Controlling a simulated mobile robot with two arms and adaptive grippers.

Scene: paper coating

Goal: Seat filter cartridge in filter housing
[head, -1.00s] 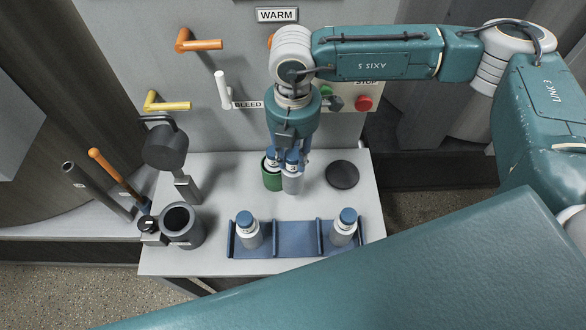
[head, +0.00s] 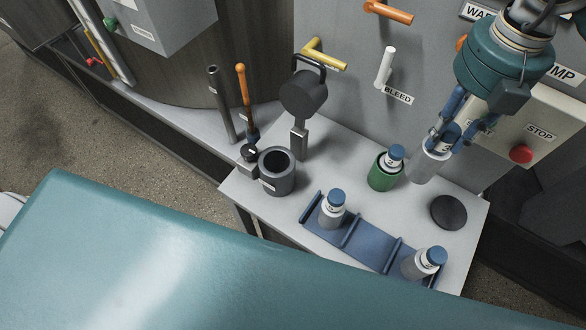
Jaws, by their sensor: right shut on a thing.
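The filter housing (head: 265,184) is a dark grey open cylinder at the left of the grey bench. Its round dark lid (head: 303,92) stands swung up behind it. My right gripper (head: 453,138) is shut on a grey-and-white filter cartridge (head: 427,166) with a blue top, held upright or nearly so, right of the green cup. I cannot tell whether its base touches the bench. Another blue-capped cartridge (head: 393,155) stands in the green cup (head: 381,177). Two more, a left one (head: 332,212) and a right one (head: 420,264), stand in the blue rack (head: 368,248). My left gripper is out of view.
A black disc (head: 449,212) lies at the bench's right. A dark rod (head: 221,104) and an orange-handled tool (head: 245,100) stand left of the housing. Yellow (head: 325,55), white (head: 385,68) and orange (head: 388,12) handles project from the panel behind. Bare bench lies between housing and green cup.

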